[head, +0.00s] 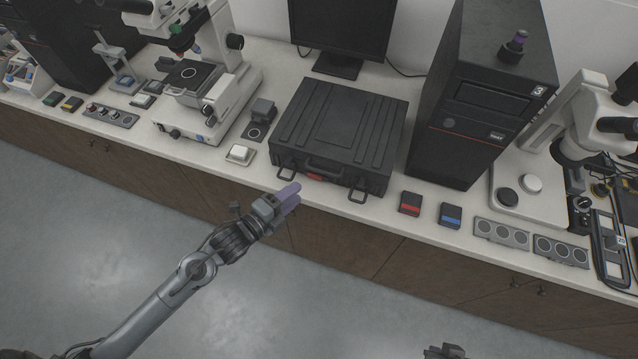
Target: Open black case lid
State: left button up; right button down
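The black case (340,137) lies on the bench in front of the monitor. Its ribbed lid is down flat. A carry handle, a red patch (314,178) and two loop-shaped latches (286,172) (357,195) are on its front side, and the latches stick out toward me. My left gripper (289,197), with purple fingers, is in front of the case's front left part, apart from the handle in the picture. Its fingers lie close together and I cannot tell the gap; I see nothing held. A dark part, probably of my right gripper (443,352), shows at the bottom edge, its fingers not clear.
A black computer tower (470,110) stands close to the right of the case. A microscope (210,90) and a small white-topped block (240,154) are at its left. Red (410,203) and blue (450,215) small boxes lie at its front right. The floor before the bench is clear.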

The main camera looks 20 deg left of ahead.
aim_at(322, 173)
pick_arm(q)
jog(key=x, duration=1.1)
jog(key=shift+f, duration=0.1)
grip_shut()
